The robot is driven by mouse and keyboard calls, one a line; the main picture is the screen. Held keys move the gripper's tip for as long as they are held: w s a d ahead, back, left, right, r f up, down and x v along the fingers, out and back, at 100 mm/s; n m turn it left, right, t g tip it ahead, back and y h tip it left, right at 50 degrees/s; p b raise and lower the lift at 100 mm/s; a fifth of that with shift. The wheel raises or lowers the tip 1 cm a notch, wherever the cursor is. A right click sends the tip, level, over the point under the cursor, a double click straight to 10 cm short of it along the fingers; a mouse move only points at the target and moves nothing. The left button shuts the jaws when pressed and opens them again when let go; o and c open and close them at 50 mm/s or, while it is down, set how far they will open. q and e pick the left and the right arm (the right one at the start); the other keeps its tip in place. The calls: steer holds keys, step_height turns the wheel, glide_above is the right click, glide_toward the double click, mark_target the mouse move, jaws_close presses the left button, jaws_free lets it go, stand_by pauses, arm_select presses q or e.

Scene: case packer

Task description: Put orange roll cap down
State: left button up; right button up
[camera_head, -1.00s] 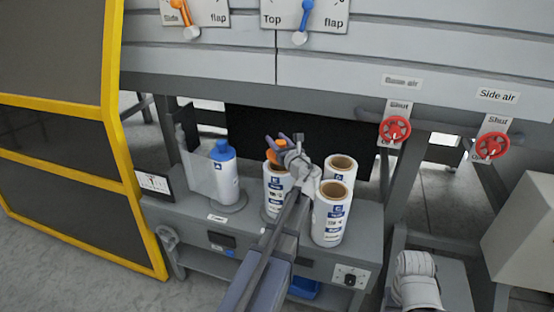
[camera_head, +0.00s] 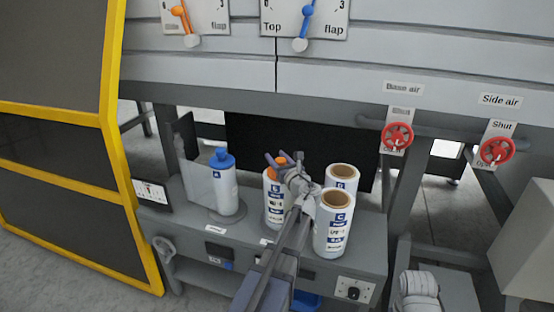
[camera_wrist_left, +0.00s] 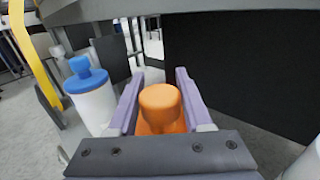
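The orange roll cap (camera_head: 282,160) is at the top of a white labelled roll (camera_head: 275,205), the leftmost of a group of three. My left gripper (camera_head: 287,161) reaches over this roll with its fingers on both sides of the cap. In the left wrist view, the orange cap (camera_wrist_left: 160,108) fills the space between the two purple fingers (camera_wrist_left: 160,95), which look closed on its sides. The cap looks upright. The arm hides part of the roll and whether the cap fully rests on it.
Two open-topped rolls (camera_head: 334,222) (camera_head: 342,177) stand close to the right of my gripper. A roll with a blue cap (camera_head: 224,183) stands to the left, near a clear panel. Red valves (camera_head: 397,137) (camera_head: 497,151) are at the right. A yellow-framed guard (camera_head: 120,150) is at the left.

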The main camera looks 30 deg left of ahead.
arm_select(q)
steer(key=o, duration=0.4)
steer(key=shift+c, duration=0.2)
steer(key=shift+r, duration=0.2)
steer(key=v, duration=1.2)
steer(key=shift+d+f, duration=0.1)
steer(key=shift+f, duration=0.05)
